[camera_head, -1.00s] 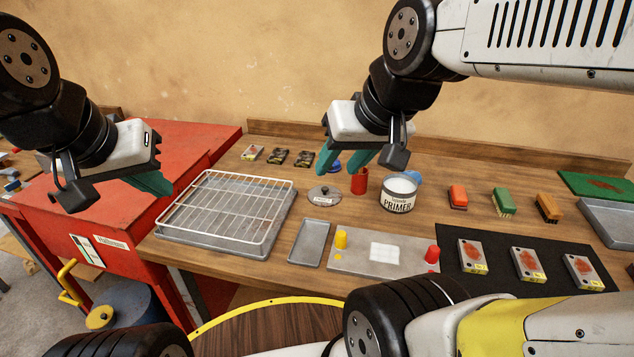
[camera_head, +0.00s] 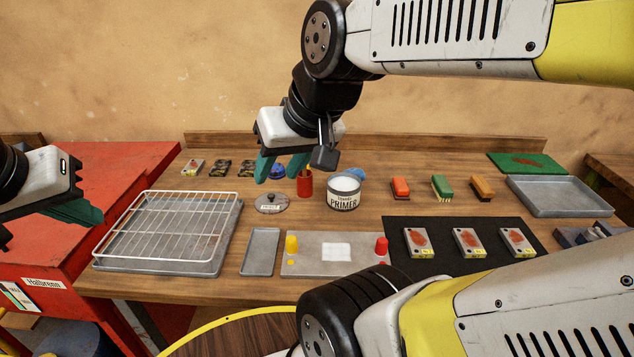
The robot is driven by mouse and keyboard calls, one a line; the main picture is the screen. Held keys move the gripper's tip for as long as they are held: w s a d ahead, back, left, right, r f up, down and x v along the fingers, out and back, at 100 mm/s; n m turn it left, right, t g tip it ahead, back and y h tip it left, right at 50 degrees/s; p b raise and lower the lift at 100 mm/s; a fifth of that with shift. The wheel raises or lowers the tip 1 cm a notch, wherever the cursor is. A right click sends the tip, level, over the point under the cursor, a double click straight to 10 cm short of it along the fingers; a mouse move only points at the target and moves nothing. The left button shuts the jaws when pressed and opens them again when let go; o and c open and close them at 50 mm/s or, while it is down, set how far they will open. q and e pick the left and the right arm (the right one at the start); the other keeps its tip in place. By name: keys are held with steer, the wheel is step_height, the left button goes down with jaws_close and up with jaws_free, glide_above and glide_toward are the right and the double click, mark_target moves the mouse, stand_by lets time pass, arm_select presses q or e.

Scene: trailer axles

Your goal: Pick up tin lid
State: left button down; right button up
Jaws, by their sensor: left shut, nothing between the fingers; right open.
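My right gripper (camera_head: 279,170) has teal fingers, open and pointing down. It appears above and behind the lid, apart from it, with nothing between the fingers. My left gripper (camera_head: 90,215) is at the left edge over the red cabinet, beside the wire rack, its teal fingers shut and empty.
A wire rack on a tray (camera_head: 165,268) is to the left, a small grey tray (camera_head: 260,252) in front. Coloured brushes (camera_head: 441,188) and a black mat (camera_head: 400,268) with rusty blocks are to the right.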

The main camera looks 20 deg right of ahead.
stand_by(0.3)
steer(key=o, duration=0.6)
steer(key=shift+w, duration=0.25)
steer(key=shift+c, duration=0.2)
steer(key=o, duration=0.7)
steer(key=shift+m+g+h, duration=0.3)
steer(key=shift+m+g, duration=0.3)
steer(key=shift+m, duration=0.3)
steer(key=w, duration=0.4)
steer(key=w+d, duration=0.1)
steer(key=w, duration=0.1)
steer(key=shift+w+f, duration=0.15)
steer(key=shift+f, duration=0.15)
steer(key=m+g+h, duration=0.2)
steer(key=m+g, duration=0.2)
steer(key=m, duration=0.2)
glide_above(271, 195)
steer(key=f, duration=1.7)
steer(key=shift+s+a, duration=0.15)
steer(key=shift+s, duration=0.25)
steer(key=shift+w+f, duration=0.15)
steer(key=shift+f, duration=0.65)
steer(key=shift+w+f, duration=0.15)
steer(key=shift+f, duration=1.55)
steer(key=shift+w+f, duration=0.1)
steer(key=shift+f, duration=1.6)
